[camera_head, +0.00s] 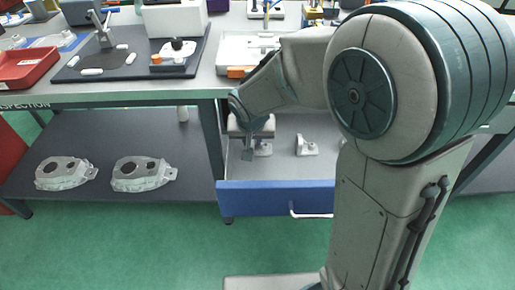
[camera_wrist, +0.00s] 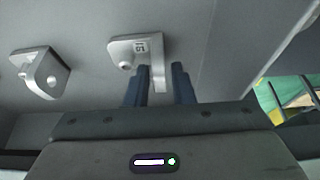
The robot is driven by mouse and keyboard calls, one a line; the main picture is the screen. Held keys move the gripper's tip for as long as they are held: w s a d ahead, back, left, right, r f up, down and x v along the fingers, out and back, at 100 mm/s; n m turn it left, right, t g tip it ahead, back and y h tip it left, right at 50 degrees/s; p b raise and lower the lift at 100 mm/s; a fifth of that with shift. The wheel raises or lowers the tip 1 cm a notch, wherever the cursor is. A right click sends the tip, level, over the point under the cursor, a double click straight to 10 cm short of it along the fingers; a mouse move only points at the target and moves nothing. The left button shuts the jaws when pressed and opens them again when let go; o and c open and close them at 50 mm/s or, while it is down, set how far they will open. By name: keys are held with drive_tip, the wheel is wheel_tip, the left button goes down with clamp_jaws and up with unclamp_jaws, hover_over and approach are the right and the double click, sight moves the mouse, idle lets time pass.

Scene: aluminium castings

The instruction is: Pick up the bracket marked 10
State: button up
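Two grey metal brackets lie in the open drawer with the blue front (camera_head: 275,198). In the wrist view one bracket (camera_wrist: 124,52) is straight ahead of my gripper (camera_wrist: 160,75). It carries a small mark that looks like 15, though it is too small to be sure. My gripper's two dark fingers are apart, one on each side of this bracket's upright plate, with gaps visible. The other bracket (camera_wrist: 40,72) lies to the left, with no readable mark. In the head view the near bracket (camera_head: 263,150) is beside my gripper (camera_head: 248,152), and the other bracket (camera_head: 306,146) is to its right.
The workbench top (camera_head: 215,75) is above the drawer. A lower shelf (camera_head: 105,200) on the left holds two castings (camera_head: 65,173). A red tray (camera_head: 25,68) and a dark mat (camera_head: 130,68) lie on the bench. My arm covers the drawer's right side.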

drive_tip(key=shift+w+f, duration=0.2)
drive_tip(key=shift+f, duration=0.15)
clamp_jaws()
